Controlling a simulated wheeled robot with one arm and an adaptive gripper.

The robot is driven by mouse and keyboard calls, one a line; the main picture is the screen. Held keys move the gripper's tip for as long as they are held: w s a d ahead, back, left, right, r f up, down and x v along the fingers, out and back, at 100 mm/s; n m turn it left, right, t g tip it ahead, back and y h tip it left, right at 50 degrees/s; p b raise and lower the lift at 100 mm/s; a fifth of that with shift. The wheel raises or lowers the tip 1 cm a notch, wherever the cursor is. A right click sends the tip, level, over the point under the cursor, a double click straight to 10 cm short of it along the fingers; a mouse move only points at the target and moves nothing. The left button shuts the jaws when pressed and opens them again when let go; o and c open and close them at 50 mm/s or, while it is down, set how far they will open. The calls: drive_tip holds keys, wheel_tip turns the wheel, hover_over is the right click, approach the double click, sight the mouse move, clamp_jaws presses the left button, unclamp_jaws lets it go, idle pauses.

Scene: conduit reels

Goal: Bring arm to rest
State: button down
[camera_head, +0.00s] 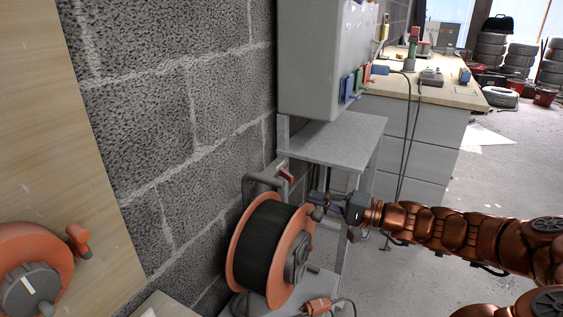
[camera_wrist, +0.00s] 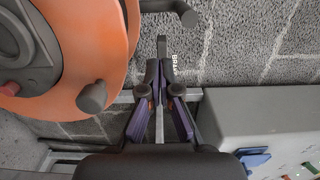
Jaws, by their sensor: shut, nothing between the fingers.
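My copper-coloured arm (camera_head: 440,228) reaches in from the right, stretched out roughly level. My gripper (camera_head: 322,201) is at its end, just right of the upper part of a cable reel with orange flanges and black cable (camera_head: 268,246). In the wrist view my gripper (camera_wrist: 162,75) has its fingers together with nothing held. The reel's orange flange (camera_wrist: 105,85) and a dark knob (camera_wrist: 93,96) lie to the left of the fingers there. I cannot tell whether the fingertips touch the reel or its frame.
A grey socket box (camera_head: 325,60) hangs above a grey metal stand (camera_head: 335,142). A block wall (camera_head: 170,120) is behind the reel. Another orange reel (camera_head: 35,265) is at lower left. A workbench (camera_head: 445,90) stands behind. Open floor (camera_head: 505,160) lies to the right.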

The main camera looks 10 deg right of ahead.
drive_tip(key=s+a+r+n+g+h+p, duration=0.2)
drive_tip(key=s+a+r+n+g+p, duration=0.3)
drive_tip(key=s+a+r+p, duration=0.4)
drive_tip(key=s+a+r+n+g+h+p, duration=0.25)
drive_tip(key=s+a+r+g+p, duration=0.45)
drive_tip(key=s+p, duration=0.4)
drive_tip(key=s+d+r+h+p, duration=1)
drive_tip(key=s+d+r+p, duration=0.3)
drive_tip(key=p, duration=0.6)
wheel_tip(320, 180, up, 2)
drive_tip(key=s, duration=0.2)
drive_tip(key=shift+s+d+g, duration=0.25)
drive_tip(key=shift+s+g, duration=0.05)
drive_tip(key=shift+s, duration=0.1)
